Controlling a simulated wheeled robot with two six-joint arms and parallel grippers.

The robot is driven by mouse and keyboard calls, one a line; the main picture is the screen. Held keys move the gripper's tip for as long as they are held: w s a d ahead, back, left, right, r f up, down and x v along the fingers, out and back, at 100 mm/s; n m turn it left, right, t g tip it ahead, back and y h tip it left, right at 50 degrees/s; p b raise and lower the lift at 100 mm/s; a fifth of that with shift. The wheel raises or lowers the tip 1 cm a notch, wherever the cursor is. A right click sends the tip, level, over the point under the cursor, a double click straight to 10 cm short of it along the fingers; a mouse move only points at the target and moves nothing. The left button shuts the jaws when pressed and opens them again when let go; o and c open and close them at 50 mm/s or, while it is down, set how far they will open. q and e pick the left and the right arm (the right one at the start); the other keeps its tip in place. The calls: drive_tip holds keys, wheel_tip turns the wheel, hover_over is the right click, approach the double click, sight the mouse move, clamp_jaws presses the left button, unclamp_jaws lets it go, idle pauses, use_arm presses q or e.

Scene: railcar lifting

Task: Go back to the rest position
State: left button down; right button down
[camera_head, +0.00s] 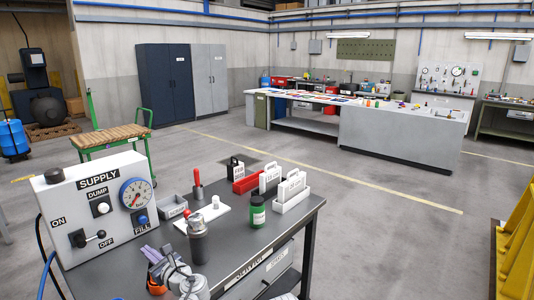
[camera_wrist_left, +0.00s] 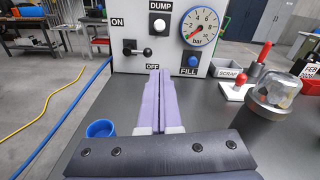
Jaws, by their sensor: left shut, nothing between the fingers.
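My left gripper (camera_head: 152,254) has purple fingers and is at the front of the dark bench, before the white SUPPLY box (camera_head: 70,215). In the left wrist view its fingers (camera_wrist_left: 160,78) lie side by side, shut and empty, pointing at the box's lower front. They appear apart from the box's controls. The box carries a pressure gauge (camera_head: 136,194), a white DUMP button (camera_head: 102,208), a blue FILL button (camera_head: 143,219) and a black ON/OFF lever (camera_head: 88,238). My right gripper is not in view.
A dark capped cylinder (camera_head: 197,243) stands right of the gripper. A blue cup (camera_wrist_left: 101,129) is left of the fingers.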

use_arm(q)
drive_tip(key=s+d+f+n+g+h+p, duration=0.2)
drive_tip(key=s+d+f+n+g+h, duration=0.5)
drive_tip(key=d+f+n, duration=0.55)
drive_tip(key=s+d+f+n+g+h, duration=0.2)
drive_tip(key=s+d+n, duration=0.2)
drive_tip(key=s+d, duration=0.2)
drive_tip(key=s+d+f+n+g+h+p, duration=0.1)
drive_tip(key=s+d+f+n+g+h, duration=0.1)
drive_tip(key=s+d, duration=0.4)
drive_tip(key=d+n+h, duration=0.1)
drive_tip(key=d, duration=0.2)
drive_tip(key=shift+s+f+n, duration=0.2)
drive_tip(key=shift+f+n, duration=0.1)
drive_tip(key=shift+n, duration=0.05)
